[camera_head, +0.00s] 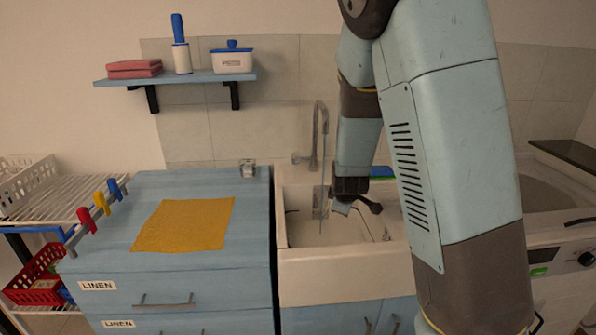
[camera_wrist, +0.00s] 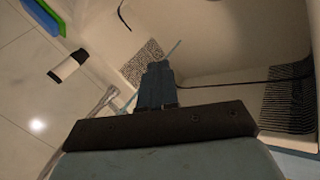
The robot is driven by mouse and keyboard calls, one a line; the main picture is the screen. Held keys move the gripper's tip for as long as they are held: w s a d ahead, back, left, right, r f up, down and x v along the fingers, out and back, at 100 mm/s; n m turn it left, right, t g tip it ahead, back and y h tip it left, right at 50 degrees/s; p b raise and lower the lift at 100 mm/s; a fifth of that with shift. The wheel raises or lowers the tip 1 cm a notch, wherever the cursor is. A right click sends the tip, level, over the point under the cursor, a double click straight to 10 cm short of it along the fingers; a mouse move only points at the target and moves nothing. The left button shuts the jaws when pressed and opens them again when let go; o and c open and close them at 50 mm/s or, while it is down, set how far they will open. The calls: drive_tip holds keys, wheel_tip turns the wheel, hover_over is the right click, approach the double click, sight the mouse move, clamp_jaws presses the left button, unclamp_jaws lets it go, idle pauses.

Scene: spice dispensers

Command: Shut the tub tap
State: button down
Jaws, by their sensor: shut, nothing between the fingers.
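The tub tap (camera_head: 322,120) is a grey gooseneck with a small knob (camera_head: 297,158) at its left, behind the white tub (camera_head: 300,262). A thin pale-blue line, like a water stream, runs from its spout into the tub. My gripper (camera_head: 342,208) is low over the tub, right of that stream, pointing down. In the wrist view its fingers (camera_wrist: 158,68) are together and empty. There the tap's grey pipe (camera_wrist: 104,100) shows to their left, apart from them. My arm hides part of the tub's back right.
A blue linen cabinet (camera_head: 150,190) with a yellow cloth (camera_head: 185,224) stands left. A green and blue item (camera_wrist: 45,15) and a white-and-black cylinder (camera_wrist: 68,67) are behind the tub. A wall shelf (camera_head: 185,79) hangs above left. A washing machine (camera_head: 560,262) stands right.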

drive_tip(key=w+f+n+t+h, duration=0.2)
drive_tip(key=w+f+n, duration=0.2)
drive_tip(key=n+t+y, duration=0.2)
drive_tip(key=n+t, duration=0.8)
drive_tip(key=n, duration=0.7)
approach(297, 156)
drive_tip(key=shift+s+f, duration=1.75)
drive_tip(key=shift+s, duration=0.1)
drive_tip(key=w, duration=1)
drive_tip(key=shift+d+r, duration=0.4)
drive_tip(key=shift+r, duration=0.1)
